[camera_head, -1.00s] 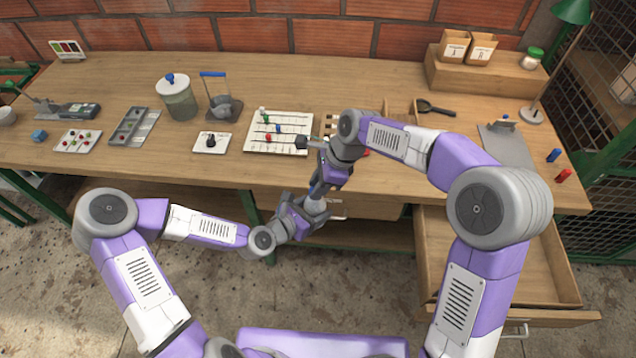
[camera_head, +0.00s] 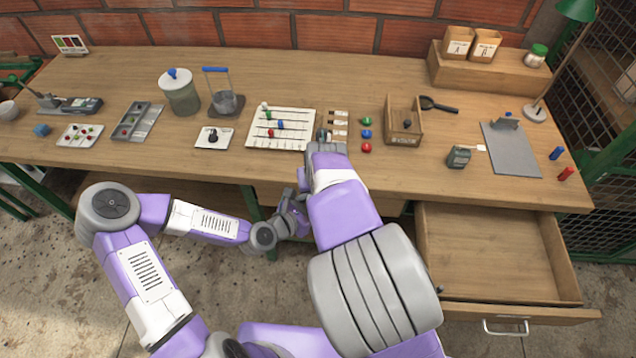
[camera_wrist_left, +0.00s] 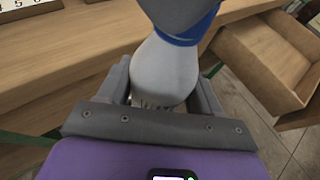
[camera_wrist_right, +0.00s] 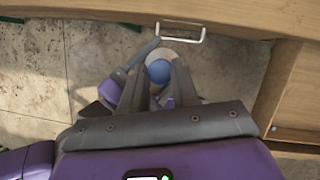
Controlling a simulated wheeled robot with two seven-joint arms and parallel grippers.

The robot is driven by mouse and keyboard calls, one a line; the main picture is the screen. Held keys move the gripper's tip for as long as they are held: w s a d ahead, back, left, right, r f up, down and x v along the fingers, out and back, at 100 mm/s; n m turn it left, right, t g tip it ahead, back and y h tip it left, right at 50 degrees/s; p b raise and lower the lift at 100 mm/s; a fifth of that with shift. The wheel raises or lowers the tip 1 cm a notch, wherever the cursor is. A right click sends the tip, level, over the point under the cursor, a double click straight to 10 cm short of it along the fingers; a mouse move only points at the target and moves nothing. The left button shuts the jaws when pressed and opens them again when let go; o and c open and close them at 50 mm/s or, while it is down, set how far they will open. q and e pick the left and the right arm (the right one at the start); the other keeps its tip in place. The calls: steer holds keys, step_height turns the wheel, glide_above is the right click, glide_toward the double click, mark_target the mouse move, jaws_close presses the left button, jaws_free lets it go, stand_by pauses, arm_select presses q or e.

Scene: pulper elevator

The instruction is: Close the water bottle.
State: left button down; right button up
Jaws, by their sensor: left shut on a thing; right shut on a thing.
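The pale grey-white water bottle (camera_wrist_left: 166,75) is held between the fingers of my left gripper (camera_wrist_left: 163,92), which is shut on it. A blue band (camera_wrist_left: 178,40) rings the bottle's upper part. In the head view my left gripper (camera_head: 288,222) is in front of the table's edge, partly covered by my right arm, which hides the bottle. In the right wrist view a round blue cap (camera_wrist_right: 158,71) lies between the fingers of my right gripper (camera_wrist_right: 158,82), shut on it. The pale bottle (camera_wrist_right: 181,54) shows behind the cap. I cannot tell whether the cap is seated.
A closed drawer's handle (camera_wrist_right: 182,31) is near the bottle. The wooden table (camera_head: 300,75) holds a peg board (camera_head: 258,142), a jar (camera_head: 180,98) and a small wooden box (camera_head: 388,110).

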steer(key=shift+s+m+h, duration=0.1)
steer(key=shift+m+h, duration=0.3)
steer(key=shift+m, duration=0.5)
steer(key=o, duration=1)
steer(key=shift+r, duration=0.15)
steer(key=shift+r, duration=0.1)
steer(key=shift+r, duration=2.25)
steer(key=shift+c, duration=0.4)
